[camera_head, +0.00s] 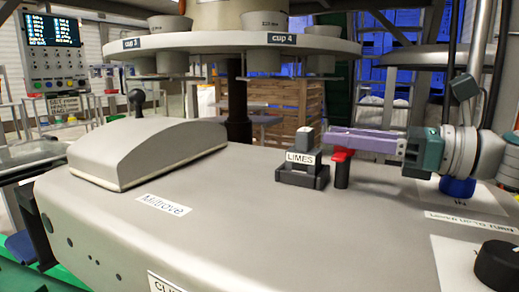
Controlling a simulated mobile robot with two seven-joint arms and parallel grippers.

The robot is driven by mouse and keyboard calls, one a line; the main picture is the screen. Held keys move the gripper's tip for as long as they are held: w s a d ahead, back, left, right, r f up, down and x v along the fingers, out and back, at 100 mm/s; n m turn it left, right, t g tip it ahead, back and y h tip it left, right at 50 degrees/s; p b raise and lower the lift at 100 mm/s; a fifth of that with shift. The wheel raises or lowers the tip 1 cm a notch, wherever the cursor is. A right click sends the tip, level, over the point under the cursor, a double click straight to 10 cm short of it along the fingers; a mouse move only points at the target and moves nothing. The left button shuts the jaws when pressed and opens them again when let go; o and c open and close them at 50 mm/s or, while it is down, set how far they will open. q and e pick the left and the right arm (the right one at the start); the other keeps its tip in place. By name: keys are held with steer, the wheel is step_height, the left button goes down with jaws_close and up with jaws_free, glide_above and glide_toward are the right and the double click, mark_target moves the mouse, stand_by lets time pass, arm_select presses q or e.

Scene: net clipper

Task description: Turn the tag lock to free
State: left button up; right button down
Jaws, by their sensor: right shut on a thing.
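A dark stepped block (302,178) stands on the grey machine top, with a white LIMES tag on its front. Right beside it on the right is a small dark post with a red top (342,156); I take this as the tag lock, though no label on it shows. My right gripper (330,139) reaches in from the right, with purple fingers and a teal body. Whether the lock is turned cannot be told. My left gripper is out of view.
A round carousel (200,45) with cups hangs above the machine. A rounded grey cover (150,150) with a black knob sits at the left. A black knob (497,264) is at the lower right.

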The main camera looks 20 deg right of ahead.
steer(key=shift+n+g+y+b, duration=0.3)
steer(key=shift+y, duration=0.1)
steer(key=c, duration=0.5)
jaws_free()
steer(key=v, duration=0.9)
steer(key=shift+s+d, duration=0.3)
steer(key=shift+r, duration=0.1)
